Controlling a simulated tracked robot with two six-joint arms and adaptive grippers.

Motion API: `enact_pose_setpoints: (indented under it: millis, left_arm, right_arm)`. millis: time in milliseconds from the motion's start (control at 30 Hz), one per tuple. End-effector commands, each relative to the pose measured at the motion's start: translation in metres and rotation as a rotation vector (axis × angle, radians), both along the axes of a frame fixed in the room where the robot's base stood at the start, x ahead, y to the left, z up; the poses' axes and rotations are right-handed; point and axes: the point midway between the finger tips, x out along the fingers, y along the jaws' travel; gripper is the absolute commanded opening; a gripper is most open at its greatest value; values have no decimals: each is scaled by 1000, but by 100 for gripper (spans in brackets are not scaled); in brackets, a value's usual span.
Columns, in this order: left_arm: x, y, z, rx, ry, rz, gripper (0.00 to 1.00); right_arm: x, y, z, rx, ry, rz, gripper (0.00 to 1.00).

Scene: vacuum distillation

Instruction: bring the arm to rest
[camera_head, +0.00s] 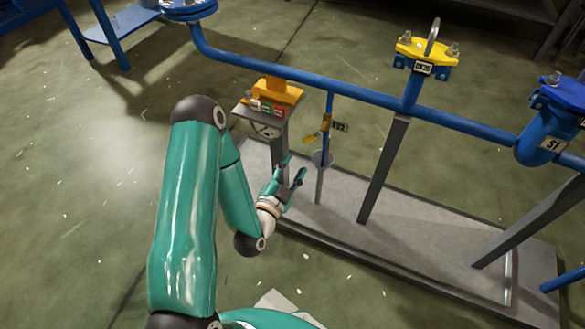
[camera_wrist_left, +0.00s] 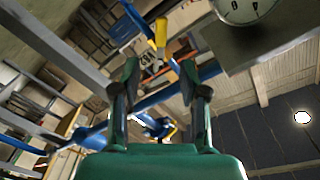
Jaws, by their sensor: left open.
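My left arm (camera_head: 187,230) is teal and comes up from the bottom of the head view, bent at the elbow. My left gripper (camera_head: 291,172) is open and empty, just below and right of a small stand with a gauge and colored buttons. In the left wrist view both fingers (camera_wrist_left: 160,80) stand apart with nothing between them; a yellow-handled valve (camera_wrist_left: 161,35) shows beyond them. My right gripper does not show in either view.
A control stand (camera_head: 268,112) rises beside the gripper. A blue pipe (camera_head: 350,92) crosses above a grey base plate (camera_head: 420,240). A thin post with a yellow valve handle (camera_head: 311,138) stands close to the gripper. Open floor (camera_head: 80,210) lies to the left.

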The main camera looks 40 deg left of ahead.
Motion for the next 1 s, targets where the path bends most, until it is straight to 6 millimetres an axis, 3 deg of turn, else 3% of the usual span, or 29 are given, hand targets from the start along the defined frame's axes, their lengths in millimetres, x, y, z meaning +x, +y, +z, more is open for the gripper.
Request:
enact_pose_setpoints:
  millis: [467,567,667,767,867,1000]
  left_arm:
    - [0,-1,0,0,0,-1,44]
    - [3,-8,3,0,-6,-19,44]
    - [11,-30,10,-1,-23,-69,44]
    - [24,-67,15,-1,-18,-151,44]
    - [29,-108,-15,-82,134,-252,44]
    - [14,-155,-71,-293,426,-330,44]
  right_arm:
    - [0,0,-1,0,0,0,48]
    - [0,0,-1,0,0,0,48]
    - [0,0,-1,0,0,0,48]
    - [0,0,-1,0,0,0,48]
    - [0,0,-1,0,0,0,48]
    - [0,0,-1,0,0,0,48]
